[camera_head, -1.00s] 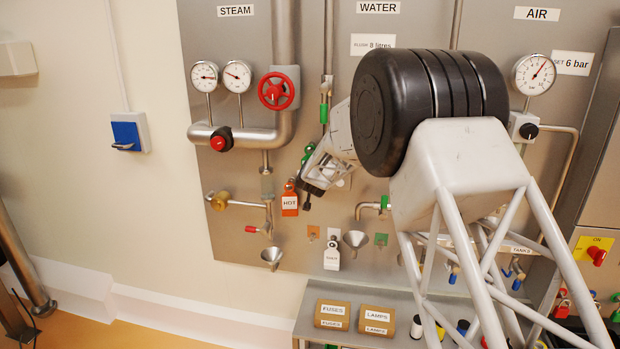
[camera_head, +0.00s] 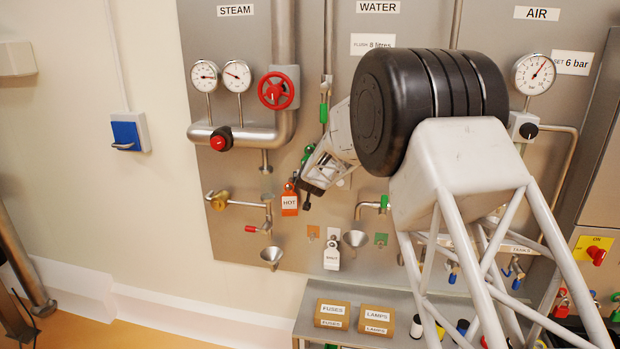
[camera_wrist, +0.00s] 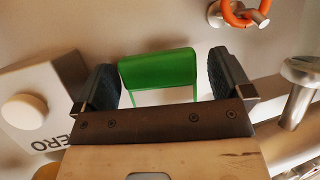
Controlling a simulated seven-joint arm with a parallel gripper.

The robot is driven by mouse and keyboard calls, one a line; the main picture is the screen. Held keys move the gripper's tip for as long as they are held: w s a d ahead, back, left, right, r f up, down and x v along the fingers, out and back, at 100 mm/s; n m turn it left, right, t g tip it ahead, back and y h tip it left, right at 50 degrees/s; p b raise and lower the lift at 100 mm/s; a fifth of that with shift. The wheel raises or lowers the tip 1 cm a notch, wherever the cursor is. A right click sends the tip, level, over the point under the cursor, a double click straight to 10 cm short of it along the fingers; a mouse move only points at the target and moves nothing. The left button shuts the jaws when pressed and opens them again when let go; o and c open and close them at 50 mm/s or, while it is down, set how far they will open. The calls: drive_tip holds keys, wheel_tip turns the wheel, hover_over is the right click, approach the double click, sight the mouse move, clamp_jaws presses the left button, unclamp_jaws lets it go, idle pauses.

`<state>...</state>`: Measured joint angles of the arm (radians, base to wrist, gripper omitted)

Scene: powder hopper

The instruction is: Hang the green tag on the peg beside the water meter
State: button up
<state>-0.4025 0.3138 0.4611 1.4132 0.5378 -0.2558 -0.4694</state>
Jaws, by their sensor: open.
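A green piece (camera_wrist: 158,68), apparently the green tag, lies between the two fingers of my gripper (camera_wrist: 165,85) in the wrist view. A pale face with green edges shows below its top. The fingers are apart, with a gap visible at each side of it. In the head view my gripper (camera_head: 309,196) is in front of the panel, right of the orange HOT tag (camera_head: 289,203). A bit of green (camera_head: 308,152) shows behind the gripper there. I cannot tell what holds the green piece. The water meter and its peg are not clearly identifiable; my arm hides part of the panel.
An orange ring (camera_wrist: 238,14) hangs on a steel peg near the gripper. A white box marked "ERO" with a round knob (camera_wrist: 24,112) is at left. A steel post (camera_wrist: 299,95) stands at right.

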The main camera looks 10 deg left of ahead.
drive_tip(key=shift+s+r, duration=0.1)
drive_tip(key=v, duration=0.7)
drive_tip(key=shift+s, duration=0.25)
drive_tip(key=shift+d+r, duration=0.1)
idle(0.4)
drive_tip(key=s+d+r+g, duration=0.2)
drive_tip(key=s+d+r, duration=0.3)
drive_tip(key=s+d, duration=0.7)
drive_tip(key=s+d+r+g, duration=0.3)
drive_tip(key=s+d+r, duration=0.2)
drive_tip(key=s+d, duration=0.65)
drive_tip(key=s+d+f+m+g+h, duration=0.1)
drive_tip(key=s+d, duration=0.4)
drive_tip(key=s, duration=0.8)
drive_tip(key=s+d+f+m+g+h, duration=0.1)
drive_tip(key=s+d, duration=0.4)
drive_tip(key=s, duration=0.8)
drive_tip(key=s+d+f+m+g+h, duration=0.1)
drive_tip(key=s+d+f+g, duration=0.2)
drive_tip(key=s, duration=1)
drive_tip(key=shift+s+d+f+g+h, duration=0.2)
drive_tip(key=shift+s+d+g+h, duration=0.15)
drive_tip(key=shift+d, duration=0.65)
